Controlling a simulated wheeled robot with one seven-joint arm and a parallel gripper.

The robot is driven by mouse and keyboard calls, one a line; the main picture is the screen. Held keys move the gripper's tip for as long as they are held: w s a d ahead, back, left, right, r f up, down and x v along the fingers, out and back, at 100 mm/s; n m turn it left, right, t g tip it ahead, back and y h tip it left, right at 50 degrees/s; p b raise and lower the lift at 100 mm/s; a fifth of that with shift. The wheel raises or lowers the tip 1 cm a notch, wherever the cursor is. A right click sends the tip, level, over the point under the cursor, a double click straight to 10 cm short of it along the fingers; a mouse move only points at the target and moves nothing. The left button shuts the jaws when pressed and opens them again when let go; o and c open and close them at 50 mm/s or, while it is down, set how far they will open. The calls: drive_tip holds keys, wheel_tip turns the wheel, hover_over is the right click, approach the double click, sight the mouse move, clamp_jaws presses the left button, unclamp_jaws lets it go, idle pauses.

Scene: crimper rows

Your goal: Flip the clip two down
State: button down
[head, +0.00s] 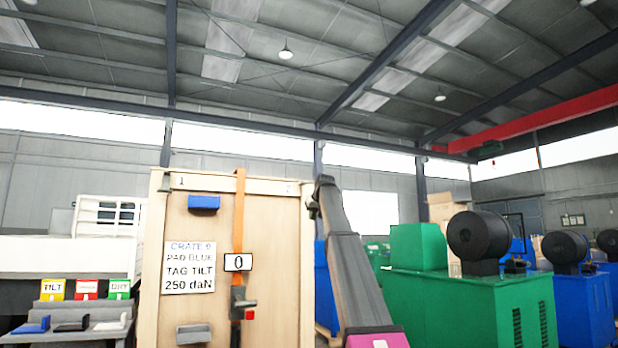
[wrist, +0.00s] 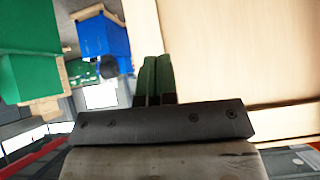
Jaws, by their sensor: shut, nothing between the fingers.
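The wooden crate (head: 220,240) stands upright at the middle left in the head view. A grey clip (head: 165,183) sits at its top left corner, beside the number 1. The number 2 (head: 289,190) is at its top right. Clip two by that number is hidden or cannot be told from my arm's end there. My gripper's two dark green fingers (wrist: 157,78) show side by side in the wrist view, shut and empty. The pale crate wood fills the right of that view, just beside the fingers. Whether they touch it I cannot tell.
An orange strap (head: 239,215) with a ratchet (head: 240,303) runs down the crate front. A blue pad (head: 204,202), a printed sheet (head: 190,267) and a grey tray (head: 193,334) are on it. A green machine (head: 460,300) stands at the right, a bench (head: 75,335) at the left.

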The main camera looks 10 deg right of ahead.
drive_tip(key=s+r+t, duration=0.1)
drive_tip(key=s+r, duration=0.1)
drive_tip(key=r, duration=1.2)
drive_tip(key=s+d+r, duration=0.1)
drive_tip(key=s+r, duration=0.1)
drive_tip(key=r, duration=1.2)
drive_tip(key=shift+r+n+t, duration=0.4)
drive_tip(key=shift+s+d, duration=0.1)
drive_tip(key=s+f+x, duration=0.1)
drive_tip(key=f+x, duration=0.1)
drive_tip(key=x, duration=1.1)
drive_tip(key=shift+s, duration=0.4)
drive_tip(key=shift+f, duration=0.1)
drive_tip(key=shift+s+f, duration=0.1)
